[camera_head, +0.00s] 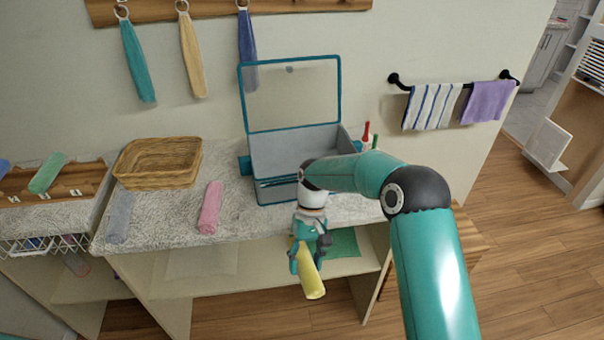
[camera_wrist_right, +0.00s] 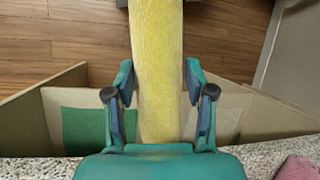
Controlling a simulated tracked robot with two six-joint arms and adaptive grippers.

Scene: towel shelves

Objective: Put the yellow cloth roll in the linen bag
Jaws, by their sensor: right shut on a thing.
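The yellow cloth roll (camera_head: 313,283) is held in my right gripper (camera_head: 309,262), in front of the counter's front edge and above the floor. In the right wrist view the yellow roll (camera_wrist_right: 158,70) runs lengthwise between the two fingers of my right gripper (camera_wrist_right: 160,90), which are shut on it. An open grey box with teal edges (camera_head: 285,150), its lid raised, stands on the counter behind my right arm; I cannot tell if it is the linen bag. My left gripper is not in view.
A pink roll (camera_head: 210,207) and a grey roll (camera_head: 120,217) lie on the speckled counter (camera_head: 165,215). A wicker basket (camera_head: 157,163) stands behind them. A green cloth (camera_head: 342,243) lies on the lower shelf. Towels hang on the wall.

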